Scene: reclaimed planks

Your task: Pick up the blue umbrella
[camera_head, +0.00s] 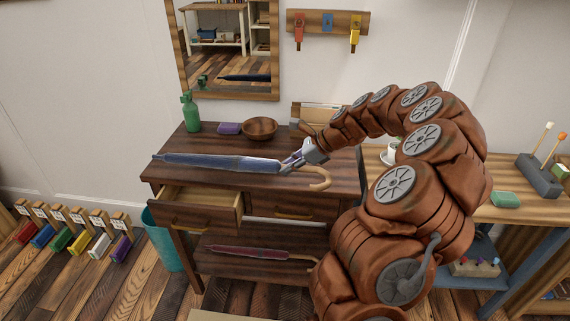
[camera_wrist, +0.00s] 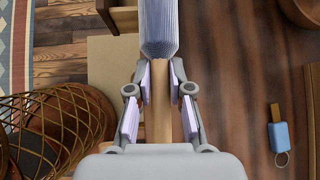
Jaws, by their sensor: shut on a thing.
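The blue umbrella (camera_head: 218,162) is folded and lies lengthwise over the wooden console table (camera_head: 190,144), tip to the left. Its hooked wooden handle (camera_head: 322,180) points right, past my gripper. My gripper (camera_head: 290,162) is shut on the umbrella where the blue cloth meets the wooden shaft. In the wrist view, the pads of my gripper (camera_wrist: 161,82) stand on both sides of the shaft, and the pleated blue cloth of the umbrella (camera_wrist: 158,30) runs away beyond them. I cannot tell whether the umbrella touches the tabletop.
A dark red umbrella (camera_head: 250,252) lies on the lower shelf. A mirror (camera_head: 228,85) hangs close behind.

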